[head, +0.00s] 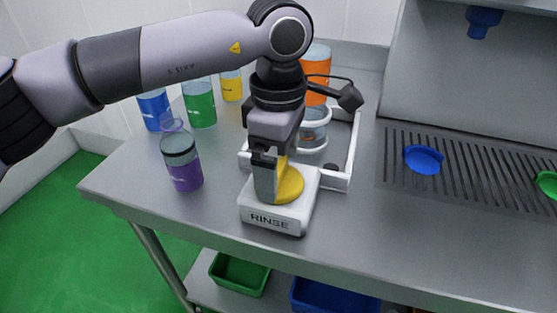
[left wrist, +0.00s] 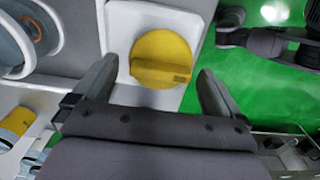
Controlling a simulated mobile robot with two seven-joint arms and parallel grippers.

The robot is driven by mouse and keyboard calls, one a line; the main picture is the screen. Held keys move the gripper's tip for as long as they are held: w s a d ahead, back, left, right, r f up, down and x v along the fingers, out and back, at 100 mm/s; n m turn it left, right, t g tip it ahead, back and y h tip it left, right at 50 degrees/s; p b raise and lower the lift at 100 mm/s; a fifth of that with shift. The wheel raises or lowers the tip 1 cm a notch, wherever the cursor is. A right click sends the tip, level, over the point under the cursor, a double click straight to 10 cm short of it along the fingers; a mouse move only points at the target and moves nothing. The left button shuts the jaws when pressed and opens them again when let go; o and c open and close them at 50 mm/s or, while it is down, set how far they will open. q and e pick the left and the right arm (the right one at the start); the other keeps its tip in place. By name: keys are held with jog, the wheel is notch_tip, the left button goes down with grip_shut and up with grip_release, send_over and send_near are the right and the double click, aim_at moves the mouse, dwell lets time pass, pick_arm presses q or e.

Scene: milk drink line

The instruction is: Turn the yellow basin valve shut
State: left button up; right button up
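The yellow basin valve (head: 291,187) is a round knob with a raised bar across it, on top of a white block (head: 272,218) marked RINSE. In the left wrist view the knob (left wrist: 160,55) sits between my fingers, and its bar runs nearly level across the picture. My left gripper (head: 268,180) points down over the valve and hides its left part in the head view. In the left wrist view the gripper (left wrist: 158,78) is open, one finger on each side of the knob, with gaps visible. My right gripper is in neither view.
A white-walled basin (head: 337,181) with a clear vessel (head: 313,135) in it adjoins the block. A pitcher with purple liquid (head: 183,165) stands to the left. Blue (head: 154,108), green (head: 200,105) and orange (head: 317,65) containers stand behind. A slotted drain (head: 460,182) lies right.

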aim_at(279, 169)
pick_arm(q)
notch_tip(279, 169, up, 7)
dwell(0.7)
